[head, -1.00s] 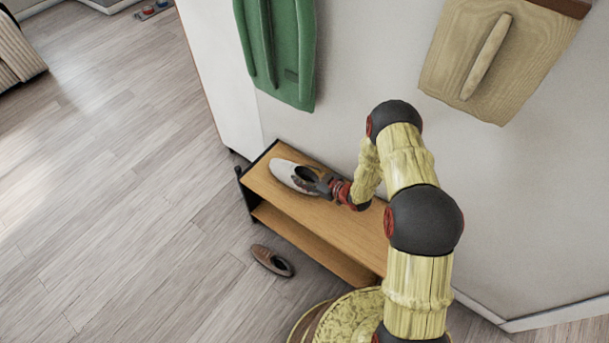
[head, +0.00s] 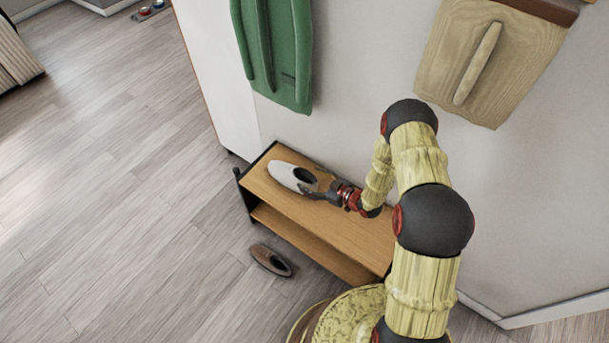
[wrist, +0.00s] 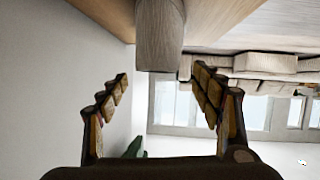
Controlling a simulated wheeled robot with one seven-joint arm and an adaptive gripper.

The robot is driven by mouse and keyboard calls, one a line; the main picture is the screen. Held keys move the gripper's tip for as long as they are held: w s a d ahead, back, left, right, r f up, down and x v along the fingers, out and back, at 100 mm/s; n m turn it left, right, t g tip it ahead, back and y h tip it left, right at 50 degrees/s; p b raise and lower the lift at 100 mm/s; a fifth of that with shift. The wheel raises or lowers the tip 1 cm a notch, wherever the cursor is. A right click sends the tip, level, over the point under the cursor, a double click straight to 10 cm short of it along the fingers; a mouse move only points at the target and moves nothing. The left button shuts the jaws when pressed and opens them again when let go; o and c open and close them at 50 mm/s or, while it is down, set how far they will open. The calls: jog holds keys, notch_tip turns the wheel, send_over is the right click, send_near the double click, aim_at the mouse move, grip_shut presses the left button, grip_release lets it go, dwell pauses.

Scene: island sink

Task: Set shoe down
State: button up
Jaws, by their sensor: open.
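A white-grey shoe (head: 285,173) with a dark opening lies on the top board of the wooden shoe bench (head: 345,230), near its left end. In the wrist view the shoe's grey end (wrist: 159,38) shows at the top middle, beyond the fingertips. My gripper (head: 318,190) is at the right end of the shoe, close to the board. In the wrist view my gripper (wrist: 162,85) is open, with a finger on each side and nothing between the tips. The far end of the shoe is out of the wrist view.
A brown shoe (head: 270,260) lies on the floor in front of the bench. The bench has a lower shelf (head: 300,238). A green coat (head: 277,50) and a tan garment (head: 495,60) hang on the wall behind. The floor to the left is clear.

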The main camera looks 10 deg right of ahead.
jog(key=p+v, duration=0.1)
jog(key=v, duration=0.5)
jog(key=shift+s+d+p, duration=0.15)
jog(key=shift+s+p, duration=0.1)
jog(key=shift+p, duration=0.1)
jog(key=shift+r, duration=0.1)
